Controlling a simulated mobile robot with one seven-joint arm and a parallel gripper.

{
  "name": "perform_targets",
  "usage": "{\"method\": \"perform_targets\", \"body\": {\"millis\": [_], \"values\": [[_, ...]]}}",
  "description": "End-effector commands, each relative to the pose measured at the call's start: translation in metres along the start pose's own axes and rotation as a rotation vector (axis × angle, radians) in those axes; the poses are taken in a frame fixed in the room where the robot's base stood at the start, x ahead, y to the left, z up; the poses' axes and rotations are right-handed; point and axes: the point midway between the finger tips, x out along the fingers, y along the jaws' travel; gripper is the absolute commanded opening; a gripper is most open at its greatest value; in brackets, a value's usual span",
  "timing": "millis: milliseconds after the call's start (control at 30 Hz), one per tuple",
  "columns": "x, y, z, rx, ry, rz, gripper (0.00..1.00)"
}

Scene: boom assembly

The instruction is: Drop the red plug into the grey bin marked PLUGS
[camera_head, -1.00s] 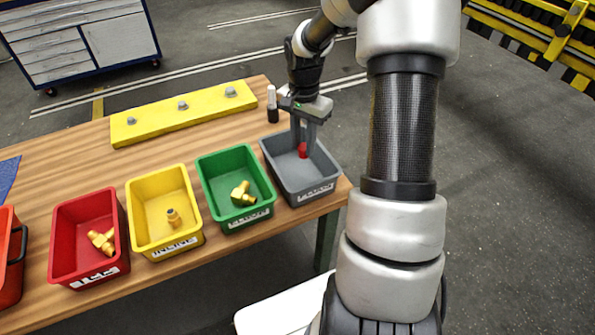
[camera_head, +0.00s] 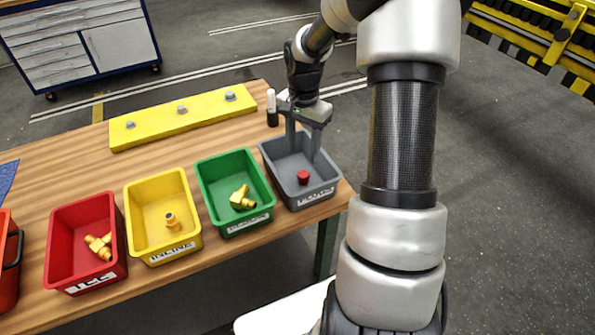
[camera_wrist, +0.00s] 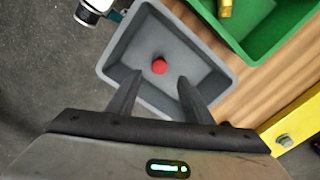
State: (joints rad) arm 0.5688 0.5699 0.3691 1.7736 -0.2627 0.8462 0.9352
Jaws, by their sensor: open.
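The red plug (camera_head: 303,177) lies inside the grey bin (camera_head: 318,194) at the right end of the row of bins. In the wrist view the plug (camera_wrist: 159,67) shows as a red disc on the floor of the grey bin (camera_wrist: 112,57). My gripper (camera_head: 302,154) is open, with its fingers reaching down into the grey bin. In the wrist view my gripper's two fingers (camera_wrist: 157,82) are spread apart and empty, and the plug shows beyond them, apart from both. The label on the bin's front is too small to read surely.
A green bin (camera_head: 215,188), a yellow bin (camera_head: 140,215) and a red bin (camera_head: 62,255) stand to the left, each holding brass fittings. A yellow bar (camera_head: 150,125) with grey studs lies behind them. A white-and-black bottle (camera_head: 272,110) stands close behind the grey bin.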

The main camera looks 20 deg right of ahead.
Motion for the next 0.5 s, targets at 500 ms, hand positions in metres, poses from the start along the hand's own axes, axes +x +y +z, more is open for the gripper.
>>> {"method": "perform_targets", "body": {"millis": [500], "values": [[-0.12, -0.001, 0.0, -0.001, 0.004, -0.002, 0.46]]}}
